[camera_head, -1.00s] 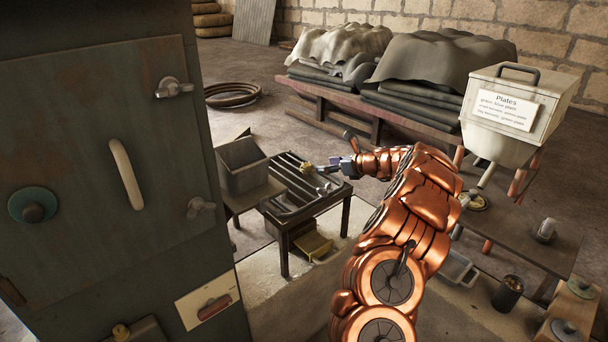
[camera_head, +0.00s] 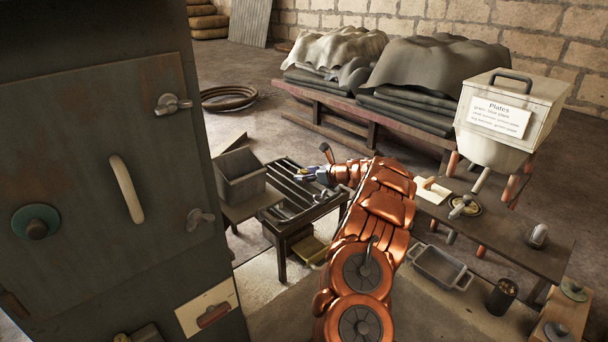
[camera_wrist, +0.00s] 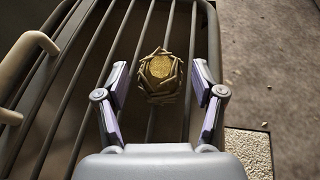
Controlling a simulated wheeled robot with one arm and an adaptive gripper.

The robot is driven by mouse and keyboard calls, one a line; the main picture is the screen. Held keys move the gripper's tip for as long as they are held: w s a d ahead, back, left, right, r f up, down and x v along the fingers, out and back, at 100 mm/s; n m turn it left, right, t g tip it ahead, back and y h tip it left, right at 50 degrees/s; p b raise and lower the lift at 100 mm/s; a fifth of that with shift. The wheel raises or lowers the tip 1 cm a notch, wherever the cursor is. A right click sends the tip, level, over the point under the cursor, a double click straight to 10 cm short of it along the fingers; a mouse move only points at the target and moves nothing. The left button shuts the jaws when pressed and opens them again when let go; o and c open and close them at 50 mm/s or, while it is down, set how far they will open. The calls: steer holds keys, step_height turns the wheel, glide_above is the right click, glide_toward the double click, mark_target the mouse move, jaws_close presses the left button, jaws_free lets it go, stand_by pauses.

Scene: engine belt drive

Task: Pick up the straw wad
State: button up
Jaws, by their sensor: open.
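The straw wad (camera_wrist: 160,74) is a small yellow-brown bundle with loose ends. In the wrist view it lies on the dark slatted rack (camera_wrist: 115,40), between and slightly ahead of my gripper's fingers. My gripper (camera_wrist: 160,90) is open, with one finger on each side of the wad and a gap on both sides. In the head view my gripper (camera_head: 304,174) is small over the rack's far part, and the wad is hard to make out there.
A grey open box (camera_head: 240,176) stands left of the rack. A dark cabinet (camera_head: 100,190) fills the left. A curved handle (camera_wrist: 28,50) lies at the rack's left in the wrist view.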

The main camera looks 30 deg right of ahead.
steer(key=shift+c, duration=0.4)
steer(key=c, duration=0.8)
steer(key=shift+c, duration=0.2)
